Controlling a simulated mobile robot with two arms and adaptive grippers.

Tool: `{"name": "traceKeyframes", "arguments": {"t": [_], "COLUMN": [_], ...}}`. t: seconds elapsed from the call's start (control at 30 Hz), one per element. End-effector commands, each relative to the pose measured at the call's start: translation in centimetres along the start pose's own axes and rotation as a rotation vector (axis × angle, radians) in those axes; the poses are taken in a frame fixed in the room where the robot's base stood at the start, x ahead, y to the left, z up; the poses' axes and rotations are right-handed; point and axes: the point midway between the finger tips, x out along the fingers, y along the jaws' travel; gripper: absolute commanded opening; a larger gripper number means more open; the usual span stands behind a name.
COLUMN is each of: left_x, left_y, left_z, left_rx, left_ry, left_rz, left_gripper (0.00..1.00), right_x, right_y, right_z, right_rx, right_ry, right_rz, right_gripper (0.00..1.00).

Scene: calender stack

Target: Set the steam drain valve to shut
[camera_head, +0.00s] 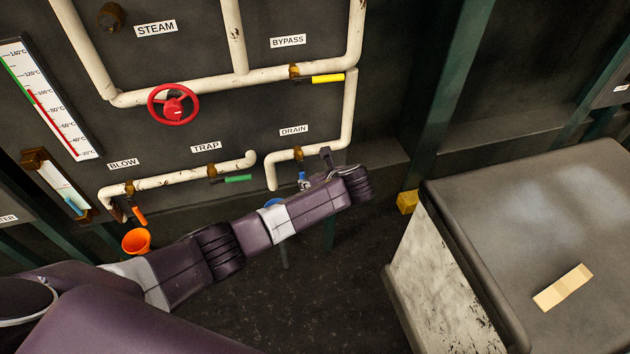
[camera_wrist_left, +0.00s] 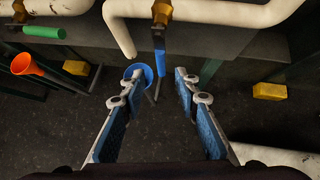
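The steam drain valve has a brass body (camera_head: 298,153) on the pale pipe under the DRAIN label (camera_head: 293,130). Its blue lever (camera_head: 303,179) hangs down, across the horizontal pipe run. In the left wrist view the blue lever (camera_wrist_left: 160,62) points toward me, in line with the gap between my fingertips; I cannot tell whether it touches them. My left gripper (camera_head: 317,169) is beside the lever, partly hidden by its own wrist. In the left wrist view this gripper (camera_wrist_left: 157,84) is open, with nothing held. My right gripper is out of view.
The red steam wheel (camera_head: 173,104), yellow bypass lever (camera_head: 327,78), green trap lever (camera_head: 238,178) and orange blow lever (camera_head: 139,216) are nearby. A blue funnel (camera_wrist_left: 148,74) is below the drain. A grey-topped cabinet (camera_head: 530,220) stands right. Dark floor is open between.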

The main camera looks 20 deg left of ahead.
Motion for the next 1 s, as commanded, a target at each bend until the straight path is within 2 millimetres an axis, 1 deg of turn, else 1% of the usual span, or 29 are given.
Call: {"name": "traceKeyframes", "arguments": {"t": [0.03, 0.1, 0.23, 0.8, 0.87, 0.9, 0.97, 1.0], "left_x": [-0.6, -1.3, -2.0, -2.2, -1.9, -1.4, -0.2, 0.7], "left_y": [-0.1, 0.0, 0.0, 0.1, 0.2, 0.4, 0.9, 1.5], "left_z": [0.0, 0.0, 0.0, -0.1, -0.6, -1.4, -3.4, -5.2], "left_rx": [0.000, 0.001, 0.001, 0.000, -0.011, -0.028, -0.075, -0.121], "left_ry": [0.000, 0.000, 0.000, 0.001, 0.011, 0.025, 0.060, 0.092], "left_rz": [-0.002, -0.001, 0.000, 0.001, 0.001, -0.001, -0.003, -0.003], "left_gripper": [0.29, 0.29, 0.29, 0.29, 0.29, 0.29, 0.29, 0.29], "right_x": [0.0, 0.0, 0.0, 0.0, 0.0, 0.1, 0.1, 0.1], "right_y": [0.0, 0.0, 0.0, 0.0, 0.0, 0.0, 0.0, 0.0], "right_z": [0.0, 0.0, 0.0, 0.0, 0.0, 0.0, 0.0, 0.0], "right_rx": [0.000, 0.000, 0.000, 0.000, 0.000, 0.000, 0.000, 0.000], "right_ry": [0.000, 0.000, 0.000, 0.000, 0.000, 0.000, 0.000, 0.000], "right_rz": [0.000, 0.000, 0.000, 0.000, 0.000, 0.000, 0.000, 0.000], "right_gripper": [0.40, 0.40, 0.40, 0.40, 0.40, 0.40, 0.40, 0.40]}}
